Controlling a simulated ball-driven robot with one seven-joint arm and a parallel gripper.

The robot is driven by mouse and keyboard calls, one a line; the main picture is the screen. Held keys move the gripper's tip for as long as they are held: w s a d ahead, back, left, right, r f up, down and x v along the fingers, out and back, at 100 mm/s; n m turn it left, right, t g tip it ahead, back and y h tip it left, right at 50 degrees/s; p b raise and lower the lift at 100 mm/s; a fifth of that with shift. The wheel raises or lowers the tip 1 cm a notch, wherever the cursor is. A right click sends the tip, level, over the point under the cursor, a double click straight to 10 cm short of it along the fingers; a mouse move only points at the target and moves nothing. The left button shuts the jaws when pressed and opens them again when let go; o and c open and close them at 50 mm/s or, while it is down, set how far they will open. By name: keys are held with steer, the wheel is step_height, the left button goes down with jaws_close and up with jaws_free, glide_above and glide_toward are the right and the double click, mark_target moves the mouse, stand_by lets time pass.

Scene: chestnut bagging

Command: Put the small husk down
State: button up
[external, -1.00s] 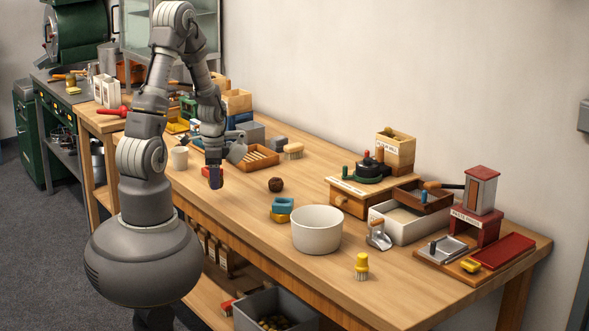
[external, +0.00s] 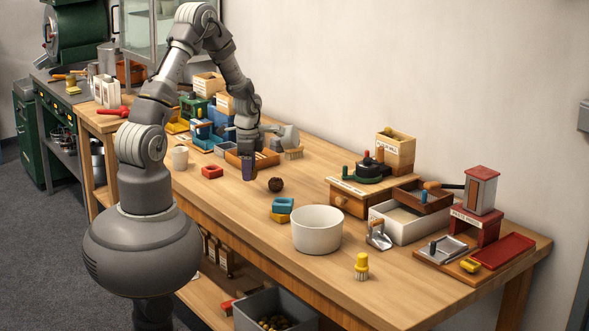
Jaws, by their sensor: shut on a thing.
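My gripper (external: 248,170) points straight down over the middle back of the workbench, in front of the wooden slotted tray. I cannot tell whether the fingertips touch the bench top (external: 330,270). A dark brown round husk-like ball (external: 275,184) lies on the bench just right of my gripper, apart from it.
A red block (external: 212,172) lies left of my gripper, with a white cup (external: 180,157) beyond it. A blue and yellow block pair (external: 282,209) and a white bowl (external: 317,230) stand nearer the front.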

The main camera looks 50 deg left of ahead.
steer(key=w+a+b, duration=0.1)
steer(key=w, duration=0.4)
steer(key=w+a+f+b, duration=0.1)
steer(key=w+a, duration=0.1)
steer(key=w, duration=0.3)
steer(key=w+a+b, duration=0.1)
steer(key=w, duration=0.4)
steer(key=shift+w+a+f, duration=0.15)
steer(key=shift+w+f, duration=0.1)
steer(key=shift+f, duration=0.05)
steer(key=shift+f+b, duration=0.9)
steer(key=shift+f, duration=0.8)
steer(key=shift+f, duration=0.2)
steer(key=o, duration=1)
steer(key=shift+r, duration=0.1)
